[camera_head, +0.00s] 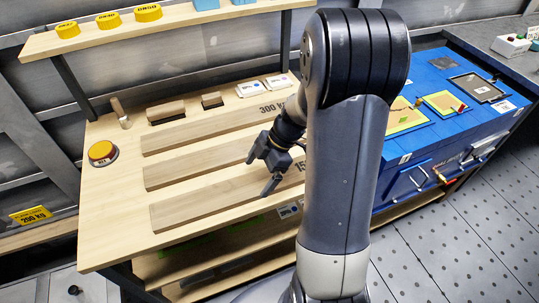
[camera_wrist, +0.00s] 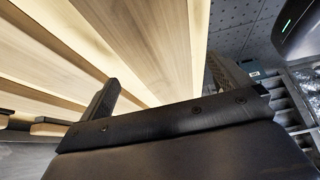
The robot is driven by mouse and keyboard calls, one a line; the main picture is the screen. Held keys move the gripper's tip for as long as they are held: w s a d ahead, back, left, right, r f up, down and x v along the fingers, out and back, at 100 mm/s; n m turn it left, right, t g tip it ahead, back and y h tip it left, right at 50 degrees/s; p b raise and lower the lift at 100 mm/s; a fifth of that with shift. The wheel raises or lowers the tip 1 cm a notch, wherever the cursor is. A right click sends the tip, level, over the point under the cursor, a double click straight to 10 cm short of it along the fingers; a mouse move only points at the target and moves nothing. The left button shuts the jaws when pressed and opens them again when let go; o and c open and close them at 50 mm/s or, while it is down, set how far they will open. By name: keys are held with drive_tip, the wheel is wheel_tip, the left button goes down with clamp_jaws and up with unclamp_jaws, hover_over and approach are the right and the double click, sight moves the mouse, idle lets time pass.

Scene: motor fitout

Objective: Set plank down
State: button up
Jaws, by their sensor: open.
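Three pale wooden planks lie side by side on the wooden workbench (camera_head: 115,215): a back plank (camera_head: 205,128), a middle plank (camera_head: 195,165) and a front plank (camera_head: 205,203). My gripper (camera_head: 259,172) is open, over the right part of the middle and front planks. Its fingers stand wide apart. In the wrist view, my gripper (camera_wrist: 161,70) has bare wood running lengthwise between and beyond its fingers. I cannot tell whether the fingers touch a plank. My arm hides the right ends of the planks.
Small wooden blocks (camera_head: 166,111) and white cards (camera_head: 250,89) lie behind the planks. An upper shelf (camera_head: 180,22) holds yellow tins. A blue workbench (camera_head: 400,180) with trays stands right. The bench's front left is clear.

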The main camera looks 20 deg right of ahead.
drive_tip(key=v, duration=0.8)
drive_tip(key=shift+d+r, duration=0.2)
drive_tip(key=shift+r, duration=0.15)
drive_tip(key=shift+c, duration=0.5)
